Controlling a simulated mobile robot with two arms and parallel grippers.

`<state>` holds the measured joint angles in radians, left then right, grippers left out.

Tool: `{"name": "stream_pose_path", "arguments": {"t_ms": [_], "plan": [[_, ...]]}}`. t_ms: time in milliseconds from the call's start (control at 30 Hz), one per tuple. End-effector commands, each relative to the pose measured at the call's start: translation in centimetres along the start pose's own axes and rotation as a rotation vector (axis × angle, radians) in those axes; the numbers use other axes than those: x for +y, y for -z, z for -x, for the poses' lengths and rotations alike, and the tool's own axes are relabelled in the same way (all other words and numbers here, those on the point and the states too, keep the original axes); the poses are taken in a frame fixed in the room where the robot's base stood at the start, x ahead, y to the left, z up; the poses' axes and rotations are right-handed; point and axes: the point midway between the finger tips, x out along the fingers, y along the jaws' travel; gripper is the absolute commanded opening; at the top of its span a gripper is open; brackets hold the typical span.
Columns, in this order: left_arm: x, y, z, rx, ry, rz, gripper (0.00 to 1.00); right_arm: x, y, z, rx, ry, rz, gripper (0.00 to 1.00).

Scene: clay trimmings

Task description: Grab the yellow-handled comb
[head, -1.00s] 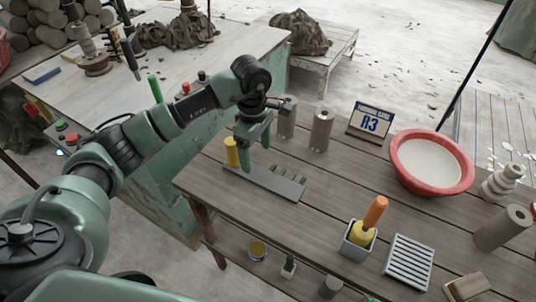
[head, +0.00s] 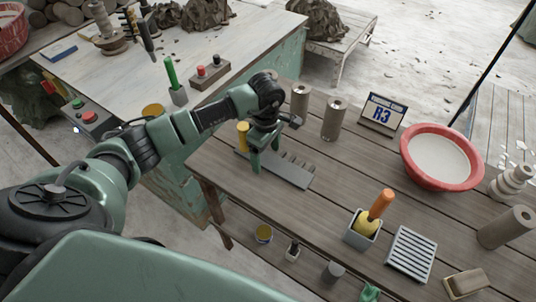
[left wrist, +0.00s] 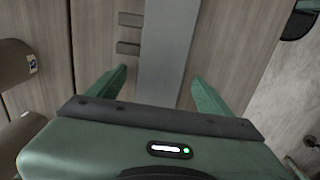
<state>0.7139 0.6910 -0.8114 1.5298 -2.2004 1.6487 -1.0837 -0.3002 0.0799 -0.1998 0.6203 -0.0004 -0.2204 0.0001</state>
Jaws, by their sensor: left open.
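The comb has a flat grey bar (head: 290,173) with short teeth on its far edge and an upright yellow handle (head: 242,136) at its left end. It lies on the wooden slatted table. My left gripper (head: 265,154) points down over the bar, just right of the yellow handle. Its fingers are apart with nothing held. In the left wrist view the grey bar (left wrist: 168,40) runs between the two open fingertips (left wrist: 160,77), with two teeth showing on its left side. Whether the fingers reach beside the bar is unclear. My right gripper is not in view.
A red basin (head: 407,168), a grey holder with an orange-handled tool (head: 350,231) and a ribbed grey block (head: 410,253) are to the right. Bare planks lie between.

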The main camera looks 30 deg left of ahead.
Motion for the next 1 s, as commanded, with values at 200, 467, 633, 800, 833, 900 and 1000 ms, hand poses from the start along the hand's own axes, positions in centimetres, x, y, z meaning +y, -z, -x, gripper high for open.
{"name": "stream_pose_path", "arguments": {"t_ms": [200,467,633,800,833,900,1000], "plan": [[0.0,0.0,0.0,0.0,0.0,0.0,0.27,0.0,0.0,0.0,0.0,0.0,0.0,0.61],[0.1,0.0,0.1,-0.001,-0.002,0.0,0.0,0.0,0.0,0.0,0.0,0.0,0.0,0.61],[0.1,0.0,0.4,-0.001,-0.003,0.0,0.0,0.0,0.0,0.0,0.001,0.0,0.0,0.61],[0.2,0.0,1.9,-0.001,-0.005,0.0,0.0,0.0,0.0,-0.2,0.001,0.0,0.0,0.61],[0.2,0.0,2.3,-0.001,-0.006,0.0,0.0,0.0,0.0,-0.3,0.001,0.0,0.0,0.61],[0.2,0.0,3.6,0.0,-0.007,0.0,0.0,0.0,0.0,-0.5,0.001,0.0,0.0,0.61],[0.2,0.1,6.0,0.0,-0.009,0.0,0.0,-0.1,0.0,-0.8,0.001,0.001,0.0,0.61]]}}
